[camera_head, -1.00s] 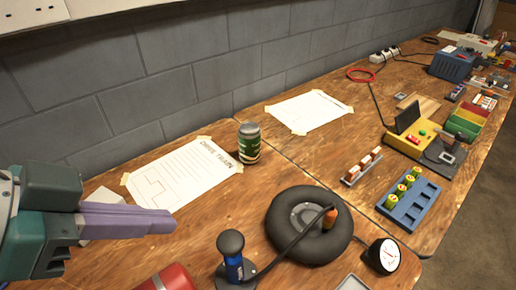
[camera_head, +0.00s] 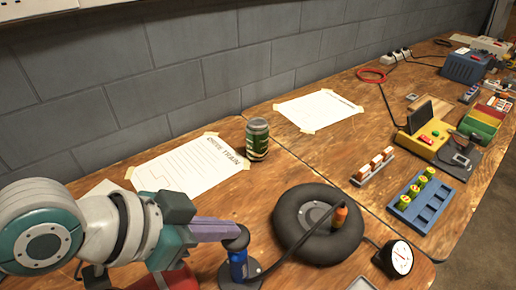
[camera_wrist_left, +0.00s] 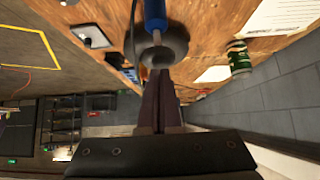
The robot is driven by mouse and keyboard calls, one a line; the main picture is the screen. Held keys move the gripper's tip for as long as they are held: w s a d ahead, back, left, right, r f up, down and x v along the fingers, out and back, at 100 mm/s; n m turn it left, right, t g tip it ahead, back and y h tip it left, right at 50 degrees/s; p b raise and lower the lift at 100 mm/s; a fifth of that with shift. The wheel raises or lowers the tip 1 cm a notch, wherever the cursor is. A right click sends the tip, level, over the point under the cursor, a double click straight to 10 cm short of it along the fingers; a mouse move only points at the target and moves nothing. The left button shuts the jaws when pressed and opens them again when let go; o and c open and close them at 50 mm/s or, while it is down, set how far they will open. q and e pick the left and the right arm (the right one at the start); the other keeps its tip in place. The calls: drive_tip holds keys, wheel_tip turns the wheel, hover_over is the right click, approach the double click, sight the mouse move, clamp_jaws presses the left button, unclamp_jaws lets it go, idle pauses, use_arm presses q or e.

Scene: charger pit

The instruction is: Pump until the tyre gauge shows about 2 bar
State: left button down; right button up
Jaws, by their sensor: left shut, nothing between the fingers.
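The pump (camera_head: 239,267) has a blue barrel and a dark knob on top; it stands in front of the tyre (camera_head: 291,228). My left gripper (camera_head: 240,232) is shut and empty, its purple fingers at the pump's knob; I cannot tell whether they touch it. In the left wrist view the blue barrel (camera_wrist_left: 155,12) and a pale rod show beyond the fingertips (camera_wrist_left: 161,74). A dark hose runs from the pump over the tyre to an orange piece (camera_head: 340,215). The round white gauge (camera_head: 401,258) stands right of the tyre; its reading is too small to tell. My right gripper is out of view.
A blue rack (camera_head: 434,200) with several green cells and a yellow device (camera_head: 423,141) stand to the right. A red cylinder (camera_head: 180,279) is partly behind my arm.

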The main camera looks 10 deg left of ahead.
sight(224, 242)
use_arm(q)
drive_tip(key=shift+f, duration=0.25)
wheel_tip(224, 242, down, 3)
drive_tip(key=shift+f+b, duration=0.1)
drive_tip(key=shift+b, duration=1.15)
drive_tip(key=shift+r+p, duration=0.4)
drive_tip(key=shift+p, duration=0.1)
wheel_tip(224, 242, up, 5)
drive_tip(key=p, duration=0.4)
drive_tip(key=shift+f, duration=0.2)
drive_tip(key=p+v, duration=0.2)
drive_tip(key=v, duration=0.7)
drive_tip(key=shift+s+a, duration=0.15)
drive_tip(key=shift+s, duration=0.05)
